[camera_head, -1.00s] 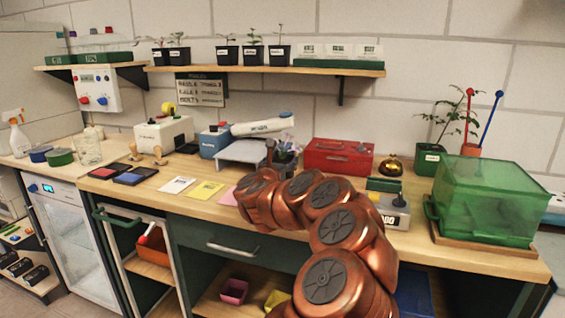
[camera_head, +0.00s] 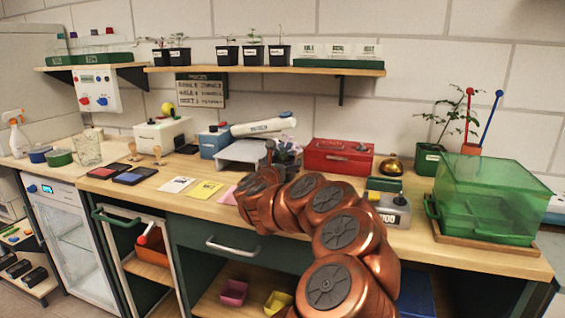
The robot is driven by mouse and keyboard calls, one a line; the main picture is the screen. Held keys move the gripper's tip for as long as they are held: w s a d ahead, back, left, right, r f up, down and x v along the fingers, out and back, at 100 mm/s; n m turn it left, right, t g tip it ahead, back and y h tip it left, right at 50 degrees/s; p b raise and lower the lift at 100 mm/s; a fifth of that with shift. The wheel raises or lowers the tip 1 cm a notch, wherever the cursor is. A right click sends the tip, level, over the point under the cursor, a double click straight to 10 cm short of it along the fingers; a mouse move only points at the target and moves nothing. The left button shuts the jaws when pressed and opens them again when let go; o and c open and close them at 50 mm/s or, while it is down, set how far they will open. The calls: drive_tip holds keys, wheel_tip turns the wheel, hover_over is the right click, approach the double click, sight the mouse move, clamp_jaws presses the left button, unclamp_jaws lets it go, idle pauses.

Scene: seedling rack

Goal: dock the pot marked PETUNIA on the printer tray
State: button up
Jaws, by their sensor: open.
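My copper arm reaches over the bench, and its end, my gripper (camera_head: 270,152), shows only as a dark sliver behind the arm links. It is open; its fingertips are mostly hidden. A plant with purplish leaves or flowers (camera_head: 288,152) stands right beside it; its pot is largely hidden and I cannot read a label. I cannot tell whether the gripper touches it. A pale grey tray (camera_head: 241,153) stands just left of the gripper, beside a blue and white device (camera_head: 213,143) that may be the printer. The tray's visible top looks empty.
A red toolbox (camera_head: 338,157), a grey scale-like box (camera_head: 388,206) and a green clear bin (camera_head: 485,200) stand to the right. Ink pads (camera_head: 134,176) and a yellow card (camera_head: 205,191) lie on the left. Dark seedling pots (camera_head: 253,54) line the wall shelf (camera_head: 200,68).

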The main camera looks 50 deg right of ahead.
drive_tip(key=shift+f, duration=0.6)
drive_tip(key=shift+r+p, duration=0.5)
drive_tip(key=shift+p, duration=0.5)
drive_tip(key=v, duration=0.8)
drive_tip(key=b+v, duration=0.1)
drive_tip(key=v, duration=0.3)
drive_tip(key=shift+w+r, duration=0.1)
drive_tip(key=shift+r, duration=0.2)
